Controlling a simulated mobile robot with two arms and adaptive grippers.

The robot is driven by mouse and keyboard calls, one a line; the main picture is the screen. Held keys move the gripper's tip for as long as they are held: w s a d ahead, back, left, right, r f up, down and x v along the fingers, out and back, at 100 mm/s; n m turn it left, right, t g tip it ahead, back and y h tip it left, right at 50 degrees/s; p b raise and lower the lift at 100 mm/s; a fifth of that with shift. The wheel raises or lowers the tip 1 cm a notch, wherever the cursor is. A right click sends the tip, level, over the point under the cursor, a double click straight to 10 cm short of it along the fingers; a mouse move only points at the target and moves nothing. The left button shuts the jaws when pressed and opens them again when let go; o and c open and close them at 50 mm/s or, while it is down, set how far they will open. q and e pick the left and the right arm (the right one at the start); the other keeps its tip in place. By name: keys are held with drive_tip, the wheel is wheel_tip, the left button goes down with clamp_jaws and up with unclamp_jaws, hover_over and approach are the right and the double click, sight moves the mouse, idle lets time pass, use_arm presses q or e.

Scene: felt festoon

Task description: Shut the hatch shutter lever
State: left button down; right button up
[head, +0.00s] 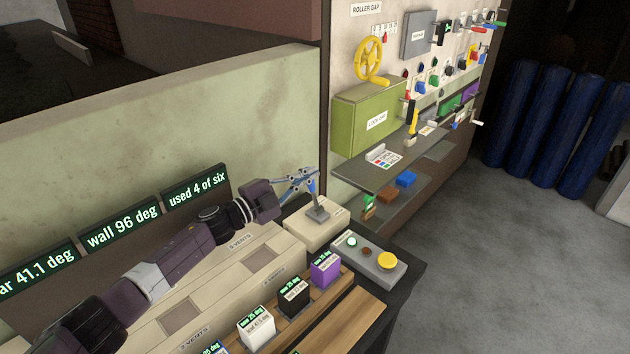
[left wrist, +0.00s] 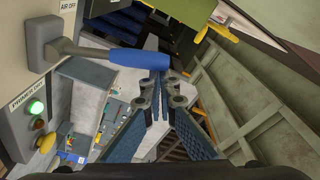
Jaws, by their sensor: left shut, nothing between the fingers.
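A lever with a grey mount and a blue grip (left wrist: 138,54) stands on a beige box, beside a partly visible label reading "AIR OFF" in the left wrist view. In the head view its grey mount (head: 318,214) sits on the box's top; no label there names a hatch shutter. My left gripper (head: 308,176) is above that mount, at the lever's upper end. Its fingertips (left wrist: 160,85) are together and empty, right at the free end of the blue grip. Whether they touch it I cannot tell. My right gripper is not in view.
A grey button box (head: 372,272) with a green light and yellow button stands just right of the lever. Coloured blocks with displays (head: 293,297) line the near bench. A dark shelf (head: 375,178) and a wall panel with a yellow wheel (head: 369,60) rise behind.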

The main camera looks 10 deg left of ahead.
use_arm(q)
drive_tip(key=shift+w+a+f+n, duration=0.15)
drive_tip(key=shift+w+a+n, duration=0.15)
drive_tip(key=shift+a+n, duration=0.2)
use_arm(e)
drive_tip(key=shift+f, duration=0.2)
